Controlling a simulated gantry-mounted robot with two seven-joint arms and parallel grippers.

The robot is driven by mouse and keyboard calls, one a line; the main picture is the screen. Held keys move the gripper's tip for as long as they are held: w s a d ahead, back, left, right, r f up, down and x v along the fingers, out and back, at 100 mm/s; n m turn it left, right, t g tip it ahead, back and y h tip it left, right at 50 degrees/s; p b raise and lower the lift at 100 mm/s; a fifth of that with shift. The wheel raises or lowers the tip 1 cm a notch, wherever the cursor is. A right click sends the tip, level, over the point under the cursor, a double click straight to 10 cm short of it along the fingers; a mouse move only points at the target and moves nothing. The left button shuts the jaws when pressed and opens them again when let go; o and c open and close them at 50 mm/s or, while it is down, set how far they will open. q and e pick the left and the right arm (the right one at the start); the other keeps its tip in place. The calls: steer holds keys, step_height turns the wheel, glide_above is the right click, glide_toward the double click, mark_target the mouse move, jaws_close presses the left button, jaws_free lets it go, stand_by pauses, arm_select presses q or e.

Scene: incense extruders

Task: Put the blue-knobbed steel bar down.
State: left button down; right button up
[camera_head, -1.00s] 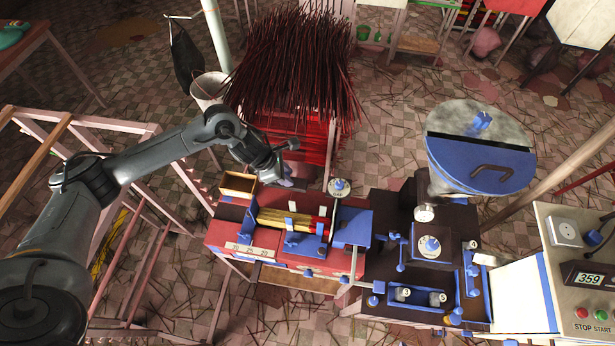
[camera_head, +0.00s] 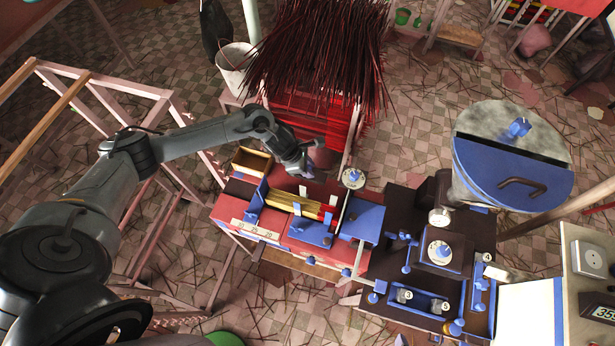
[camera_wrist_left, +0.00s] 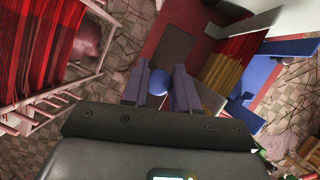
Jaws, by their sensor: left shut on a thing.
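My left gripper (camera_head: 306,172) is over the back edge of the red-topped bench (camera_head: 228,212), behind the tray of sticks. In the left wrist view its two fingers (camera_wrist_left: 160,88) are closed around a rounded blue knob (camera_wrist_left: 158,82). The knob belongs to the blue-knobbed bar; the steel length of the bar is hidden or too small to make out. I cannot tell whether the bar touches the bench. My right gripper is not in view.
Yellow sticks with red ends (camera_head: 300,204) lie in a blue-sided tray just in front of the gripper. Dark incense sticks (camera_head: 315,60) fill a red rack behind.

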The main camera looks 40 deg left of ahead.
arm_select(q)
steer(key=shift+w+f, duration=0.1)
steer(key=shift+f, duration=3.05)
steer(key=c, duration=0.9)
jaws_free()
steer(key=shift+o, duration=0.2)
